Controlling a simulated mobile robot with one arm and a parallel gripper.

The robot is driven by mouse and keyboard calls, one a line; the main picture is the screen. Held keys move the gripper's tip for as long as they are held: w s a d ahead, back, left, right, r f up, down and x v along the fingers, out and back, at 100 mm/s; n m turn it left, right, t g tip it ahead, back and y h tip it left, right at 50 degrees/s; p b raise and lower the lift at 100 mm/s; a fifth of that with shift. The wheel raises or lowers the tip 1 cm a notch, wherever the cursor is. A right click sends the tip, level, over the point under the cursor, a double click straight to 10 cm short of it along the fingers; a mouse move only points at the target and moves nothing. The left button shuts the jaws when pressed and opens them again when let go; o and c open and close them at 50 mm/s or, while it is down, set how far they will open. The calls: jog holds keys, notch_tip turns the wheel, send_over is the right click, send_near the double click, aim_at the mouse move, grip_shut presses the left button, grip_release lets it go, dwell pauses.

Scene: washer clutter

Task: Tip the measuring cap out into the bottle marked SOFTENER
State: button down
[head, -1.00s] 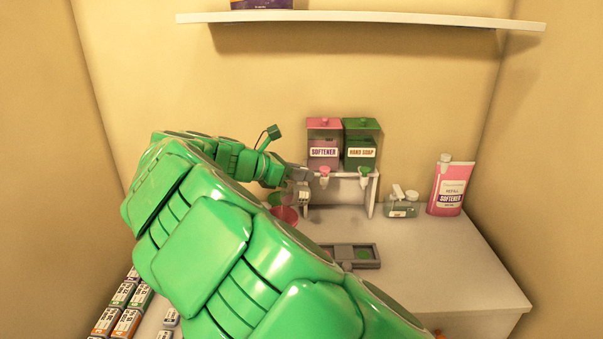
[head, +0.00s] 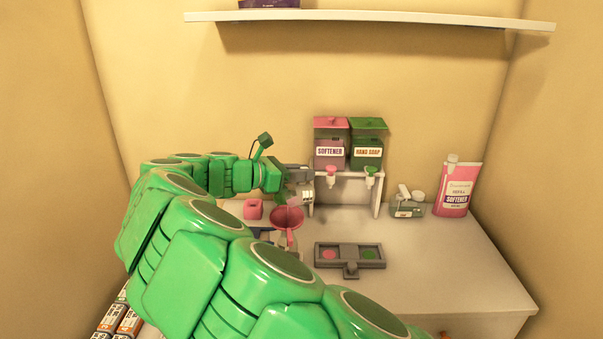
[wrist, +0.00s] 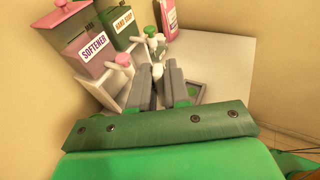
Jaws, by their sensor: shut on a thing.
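My gripper (head: 304,190) is by the left end of the dispenser stand, shut on a small pale thing with dark marks (head: 307,197), seemingly the measuring cap. Its contents and tilt cannot be made out. In the wrist view my gripper's grey fingers (wrist: 164,82) are close together and hide most of what they hold. A pink dispenser marked SOFTENER (head: 330,153) stands on the stand; it also shows in the wrist view (wrist: 92,45). A pink refill container (head: 457,190), also marked SOFTENER, stands at the right. A pink funnel (head: 287,217) is just below and left of my gripper.
A green HAND SOAP dispenser (head: 367,153) is beside the pink one on the white stand (head: 377,195). A grey tray (head: 350,257) with pink and green discs lies in front. A small grey-green container (head: 408,207) stands right. The right front counter is clear.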

jog(key=shift+a, duration=0.1)
jog(key=shift+s+a+t+h, duration=0.45)
jog(key=shift+a+t+h, duration=0.2)
jog(key=shift+h, duration=0.35)
jog(key=shift+a, duration=0.1)
jog(key=shift+s+a+t+h, duration=0.45)
jog(key=shift+a+h, duration=0.15)
jog(key=shift+h, duration=0.3)
jog(key=shift+w+d+g+y, duration=0.45)
jog(key=shift+d+g+y, duration=0.2)
jog(key=shift+y, duration=0.35)
